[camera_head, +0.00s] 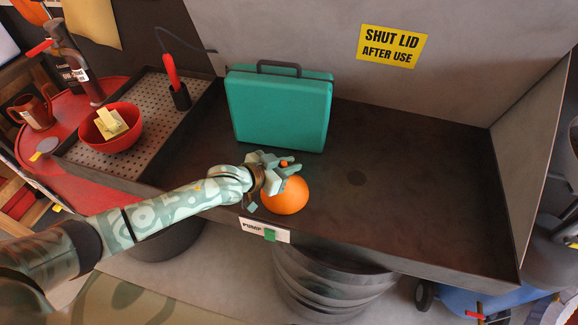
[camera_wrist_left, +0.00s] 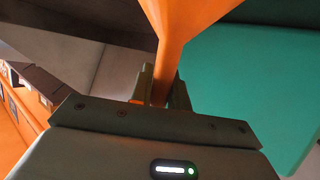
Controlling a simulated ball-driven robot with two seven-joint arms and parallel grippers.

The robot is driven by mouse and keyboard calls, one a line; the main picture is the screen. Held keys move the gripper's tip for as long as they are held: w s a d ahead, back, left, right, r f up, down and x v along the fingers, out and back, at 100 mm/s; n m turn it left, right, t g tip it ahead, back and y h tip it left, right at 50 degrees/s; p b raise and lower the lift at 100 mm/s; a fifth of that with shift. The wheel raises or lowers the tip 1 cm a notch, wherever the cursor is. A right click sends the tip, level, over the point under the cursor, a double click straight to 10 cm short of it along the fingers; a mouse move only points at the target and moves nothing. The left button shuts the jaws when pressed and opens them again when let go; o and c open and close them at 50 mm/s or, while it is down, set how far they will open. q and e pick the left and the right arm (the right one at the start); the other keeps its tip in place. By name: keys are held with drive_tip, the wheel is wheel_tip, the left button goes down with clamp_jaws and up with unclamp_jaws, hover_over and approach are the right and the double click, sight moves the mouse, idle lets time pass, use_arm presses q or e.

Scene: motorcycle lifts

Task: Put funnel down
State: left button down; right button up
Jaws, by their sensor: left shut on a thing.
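The funnel (camera_head: 285,196) is orange, with its round wide part showing in the head view just below my left gripper (camera_head: 284,167). My left gripper is shut on the funnel's narrow spout. In the left wrist view the funnel (camera_wrist_left: 183,22) widens away from the fingers (camera_wrist_left: 160,88), which pinch its thin end. The funnel is over the front part of the dark basin (camera_head: 420,180); I cannot tell whether its rim touches the floor of the basin. My right gripper is not in view.
A teal case (camera_head: 278,108) stands upright behind the funnel. A perforated tray (camera_head: 150,110) at left holds a red bowl (camera_head: 112,128) with a yellow thing in it. The basin's right half is clear, bounded by a right wall (camera_head: 530,150). A "PUMP" label (camera_head: 255,228) is on the front edge.

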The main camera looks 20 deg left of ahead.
use_arm(q)
drive_tip(key=shift+f, duration=0.15)
drive_tip(key=c, duration=1.3)
unclamp_jaws()
drive_tip(key=shift+c, duration=0.2)
drive_tip(key=shift+s+a+r, duration=0.1)
drive_tip(key=shift+s+r, duration=0.15)
drive_tip(key=p+v, duration=0.2)
drive_tip(key=v, duration=0.9)
drive_tip(key=shift+s, duration=0.2)
drive_tip(key=shift+a, duration=0.15)
